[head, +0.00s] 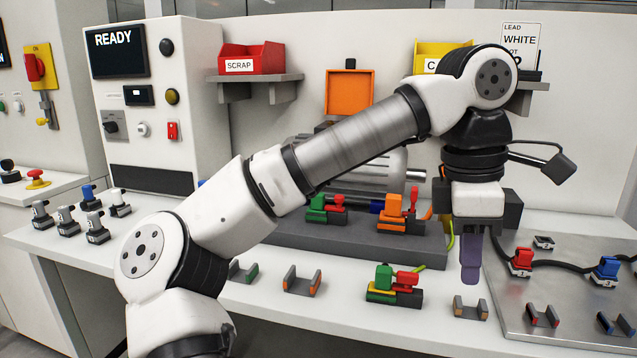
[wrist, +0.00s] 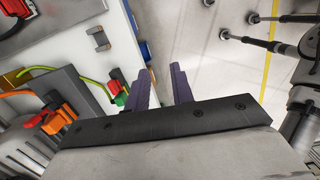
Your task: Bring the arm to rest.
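My gripper (head: 470,270) hangs with its purple fingers pointing down over the right part of the white bench (head: 250,310). In the wrist view my gripper (wrist: 163,82) shows two purple fingers apart with nothing between them, so it is open and empty. My white and grey arm is stretched from the lower left up to a high elbow at the upper right.
A green, red and yellow connector (head: 395,286) sits left of the fingers. A dark grey block carries an orange connector (head: 400,212) behind. A metal plate (head: 510,300) with red and blue connectors lies right. Red (head: 250,58) and yellow (head: 430,52) bins sit on shelves.

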